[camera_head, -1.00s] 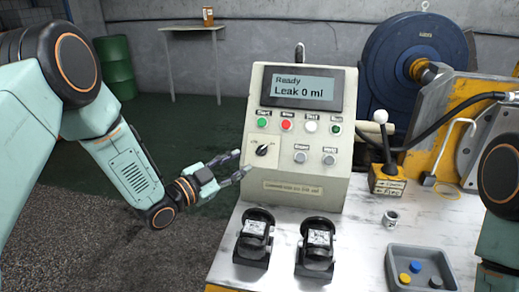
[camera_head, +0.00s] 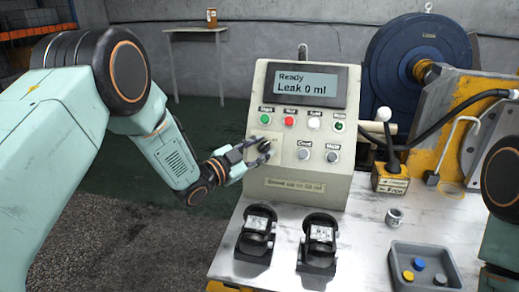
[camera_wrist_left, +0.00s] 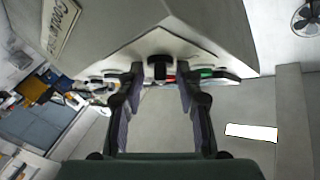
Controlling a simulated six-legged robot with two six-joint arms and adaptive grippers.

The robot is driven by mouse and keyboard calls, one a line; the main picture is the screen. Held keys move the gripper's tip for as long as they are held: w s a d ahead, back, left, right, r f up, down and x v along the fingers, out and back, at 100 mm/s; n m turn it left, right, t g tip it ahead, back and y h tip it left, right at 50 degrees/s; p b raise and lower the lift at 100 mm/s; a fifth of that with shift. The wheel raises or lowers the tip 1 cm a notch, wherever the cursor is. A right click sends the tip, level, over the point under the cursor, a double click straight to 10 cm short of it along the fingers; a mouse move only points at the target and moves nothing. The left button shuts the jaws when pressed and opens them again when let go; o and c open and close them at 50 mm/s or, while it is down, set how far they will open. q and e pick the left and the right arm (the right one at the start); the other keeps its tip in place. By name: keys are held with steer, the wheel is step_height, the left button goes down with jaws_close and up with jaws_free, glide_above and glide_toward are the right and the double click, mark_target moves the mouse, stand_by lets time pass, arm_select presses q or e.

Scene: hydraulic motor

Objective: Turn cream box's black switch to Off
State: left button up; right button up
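The cream box (camera_head: 328,180) stands on the table with a screen reading "Ready" and "Leak 0 ml". Its black switch (camera_wrist_left: 159,68) is on the left of the front panel. My left gripper (camera_head: 262,150) is at the switch, and its fingers partly hide it in the head view. In the left wrist view, the left gripper (camera_wrist_left: 158,95) is open, one finger on each side of the switch, with gaps visible. The switch's pointer setting cannot be read now. My right gripper is out of view; only part of the right arm shows at the right edge.
Two black units (camera_head: 257,233) (camera_head: 318,242) stand on the table (camera_head: 365,228) in front of the box. A grey tray (camera_head: 449,284) and a white-knobbed lever (camera_head: 385,135) are to the right.

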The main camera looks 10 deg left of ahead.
arm_select(q)
jaws_close()
steer(key=shift+f+n, duration=0.1)
steer(key=shift+n, duration=0.2)
steer(key=shift+s+d+f+n+t+y+b, duration=0.15)
steer(key=shift+n+t+y, duration=0.35)
steer(key=shift+n, duration=0.25)
steer(key=shift+r+n+t+y+b, duration=0.15)
steer(key=shift+n+t+y, duration=0.3)
steer(key=shift+n, duration=0.3)
steer(key=shift+d+f+n+t+y, duration=0.1)
steer(key=shift+n+t+y, duration=0.85)
steer(key=shift+n+y, duration=1.1)
steer(key=shift+n+h, duration=0.3)
steer(key=shift+n, duration=0.15)
jaws_free()
